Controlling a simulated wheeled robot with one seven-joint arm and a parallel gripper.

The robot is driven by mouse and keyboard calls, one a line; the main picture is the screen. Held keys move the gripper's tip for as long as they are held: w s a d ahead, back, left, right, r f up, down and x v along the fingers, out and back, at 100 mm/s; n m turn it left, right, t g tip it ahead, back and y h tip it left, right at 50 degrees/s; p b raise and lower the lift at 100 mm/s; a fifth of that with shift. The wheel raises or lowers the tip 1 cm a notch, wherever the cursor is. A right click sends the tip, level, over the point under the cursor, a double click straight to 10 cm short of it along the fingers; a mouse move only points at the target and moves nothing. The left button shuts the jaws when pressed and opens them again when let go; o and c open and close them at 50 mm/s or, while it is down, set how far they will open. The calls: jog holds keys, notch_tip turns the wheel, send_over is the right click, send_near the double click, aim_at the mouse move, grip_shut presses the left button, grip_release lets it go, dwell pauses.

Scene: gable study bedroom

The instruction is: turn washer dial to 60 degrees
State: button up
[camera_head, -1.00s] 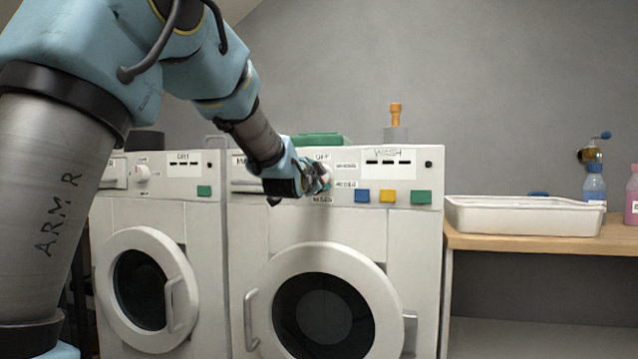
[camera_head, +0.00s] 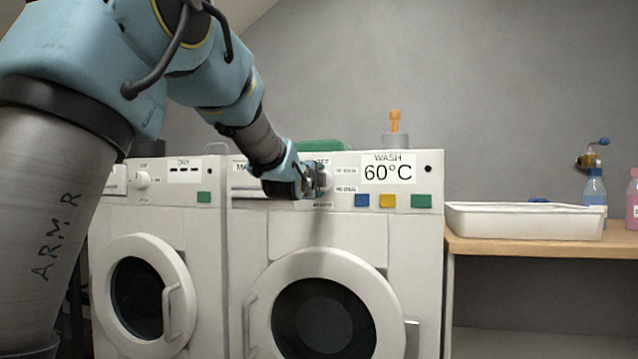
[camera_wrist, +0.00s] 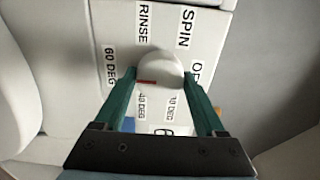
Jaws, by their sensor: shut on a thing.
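The washer (camera_head: 330,225) is the right-hand white machine, and its display (camera_head: 388,172) reads "WASH 60°C". The round white dial (camera_wrist: 160,68) sits on its panel, ringed by labels such as "60 DEG", "40 DEG", "RINSE" and "SPIN". A red mark on the dial points left, toward the "60 DEG" side in the wrist view. My gripper (camera_wrist: 160,80) is shut on the dial, one green finger at each side. In the head view my gripper (camera_head: 318,183) partly hides the dial.
Blue, yellow and green buttons (camera_head: 387,201) sit right of the dial. A dryer (camera_head: 145,235) stands to the left. An orange-handled object (camera_head: 395,122) stands on the washer. A white tray (camera_head: 525,222) and a blue bottle (camera_head: 594,187) are on the wooden counter at right.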

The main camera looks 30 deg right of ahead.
dwell(0.3)
jog(key=o, duration=1.3)
jog(key=v, duration=1)
jog(key=shift+s+a, duration=0.25)
jog(key=shift+s, duration=0.05)
jog(key=shift+f, duration=0.1)
